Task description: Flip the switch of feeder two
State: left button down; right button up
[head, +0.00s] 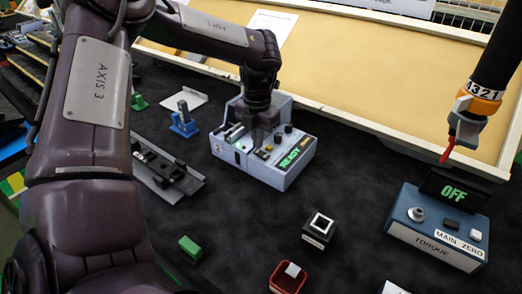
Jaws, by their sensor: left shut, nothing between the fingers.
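A light grey feeder box (262,172) stands on the dark bench mat in the middle of the head view. Its front display reads READY in green, and small dark knobs and buttons sit on its sloped top. My left gripper (259,133) is shut and empty, low over the top panel. It hides part of the controls. I cannot tell whether it touches a switch or how that switch is set. My right gripper is not in view.
A blue torque unit (437,237) reading OFF stands at the right, under a hanging orange-and-black driver (471,112). A black block (318,230), a red bin (288,278), a green block (190,248) and a metal rail (165,173) lie around. Mat right of the feeder is clear.

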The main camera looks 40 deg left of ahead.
aim_at(258, 151)
pick_arm(q)
jog(key=shift+f+b, duration=0.8)
jog(key=shift+f, duration=0.15)
dwell(0.4)
jog(key=shift+r, duration=0.1)
jog(key=shift+r+p, duration=2.45)
jog(key=shift+r, duration=1.05)
jog(key=shift+f, duration=0.15)
